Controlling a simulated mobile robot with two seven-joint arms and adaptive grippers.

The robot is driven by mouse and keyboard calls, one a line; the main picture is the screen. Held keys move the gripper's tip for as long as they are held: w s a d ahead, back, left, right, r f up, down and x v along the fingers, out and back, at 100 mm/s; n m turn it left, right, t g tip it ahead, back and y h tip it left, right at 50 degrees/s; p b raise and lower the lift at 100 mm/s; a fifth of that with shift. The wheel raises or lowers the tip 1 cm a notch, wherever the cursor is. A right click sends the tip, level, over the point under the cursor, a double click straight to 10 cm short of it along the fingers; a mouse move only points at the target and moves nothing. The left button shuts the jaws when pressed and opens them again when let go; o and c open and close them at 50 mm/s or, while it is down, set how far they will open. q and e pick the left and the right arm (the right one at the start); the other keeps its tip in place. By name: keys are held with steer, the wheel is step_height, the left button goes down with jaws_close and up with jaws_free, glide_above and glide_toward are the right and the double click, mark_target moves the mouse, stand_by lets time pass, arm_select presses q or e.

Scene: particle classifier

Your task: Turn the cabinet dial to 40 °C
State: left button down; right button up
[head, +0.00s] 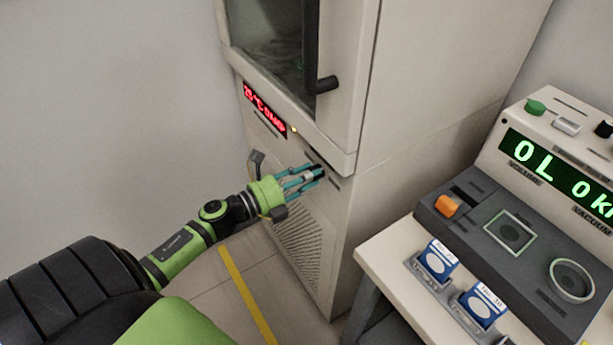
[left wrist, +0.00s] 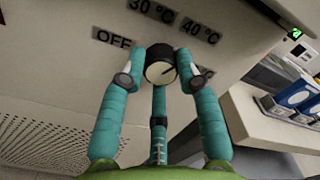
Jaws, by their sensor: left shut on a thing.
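The cabinet (head: 400,100) stands in the middle of the head view, with a red-lit display (head: 263,108) that seems to start with 25 °C. My left gripper (head: 314,174) is at the cabinet front below the door. In the left wrist view, its teal fingers (left wrist: 160,62) are shut around the dial (left wrist: 158,72), which has a black rim and pale face. The dark mark on the face points right and slightly up. Around the dial are the labels OFF (left wrist: 112,38), 30 °C (left wrist: 151,11) and 40 °C (left wrist: 199,33). A further label at right is partly hidden by a finger.
A bench (head: 388,262) stands to the right with a grey instrument (head: 520,225), a green-lit display (head: 560,172) and blue-and-white boxes (head: 438,262). The cabinet door handle (head: 327,84) juts out above my left gripper. A yellow floor line (head: 247,295) runs below my left arm.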

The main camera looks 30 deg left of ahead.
arm_select(q)
steer(key=shift+w+a+r, duration=0.15)
steer(key=shift+r, duration=0.15)
steer(key=c, duration=0.9)
jaws_free()
steer(key=shift+f, duration=0.15)
steer(key=v, duration=1.2)
